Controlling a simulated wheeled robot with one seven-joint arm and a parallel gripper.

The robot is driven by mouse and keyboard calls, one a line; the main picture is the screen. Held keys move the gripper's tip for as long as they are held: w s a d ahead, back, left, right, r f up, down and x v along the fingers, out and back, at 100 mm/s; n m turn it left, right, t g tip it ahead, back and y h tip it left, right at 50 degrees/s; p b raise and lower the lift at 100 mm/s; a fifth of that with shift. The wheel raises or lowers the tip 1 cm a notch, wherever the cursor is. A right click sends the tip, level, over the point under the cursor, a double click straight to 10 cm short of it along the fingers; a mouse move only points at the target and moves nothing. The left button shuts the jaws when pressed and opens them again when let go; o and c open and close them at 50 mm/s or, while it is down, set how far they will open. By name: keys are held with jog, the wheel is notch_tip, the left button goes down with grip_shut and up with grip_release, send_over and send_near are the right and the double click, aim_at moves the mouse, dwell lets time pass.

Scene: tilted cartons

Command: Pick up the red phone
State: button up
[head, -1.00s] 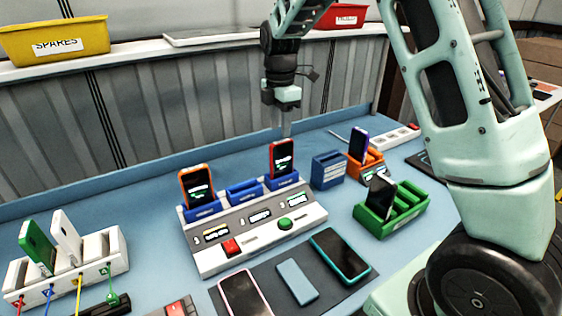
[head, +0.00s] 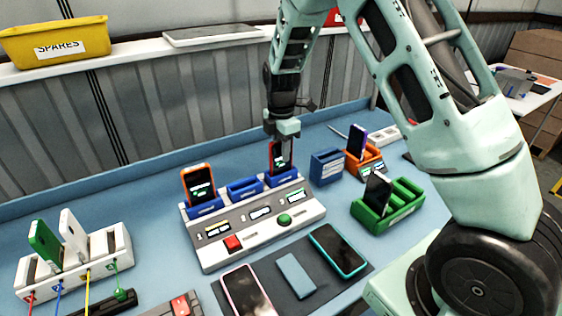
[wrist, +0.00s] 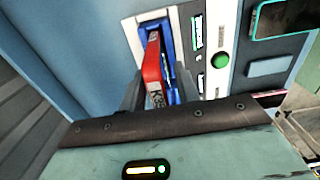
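The red phone (head: 280,158) stands upright in the right blue slot of the white and grey station (head: 256,240). Its screen faces the front, and its upper end is partly hidden by my gripper (head: 282,140). My gripper points down at the top of the phone. In the wrist view, the red phone (wrist: 153,68) lies between my two grey fingers, one on each side. The fingers look apart, with a gap visible on the right side, so they do not look closed on it.
An orange phone (head: 199,186) stands in the station's left slot; the middle slot is empty. A blue holder (head: 327,167), an orange holder (head: 371,168) and a green rack (head: 388,212) stand to the right.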

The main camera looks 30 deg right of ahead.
grip_shut()
notch_tip(320, 180, up, 10)
jog(key=b, duration=0.2)
jog(key=shift+b, duration=0.35)
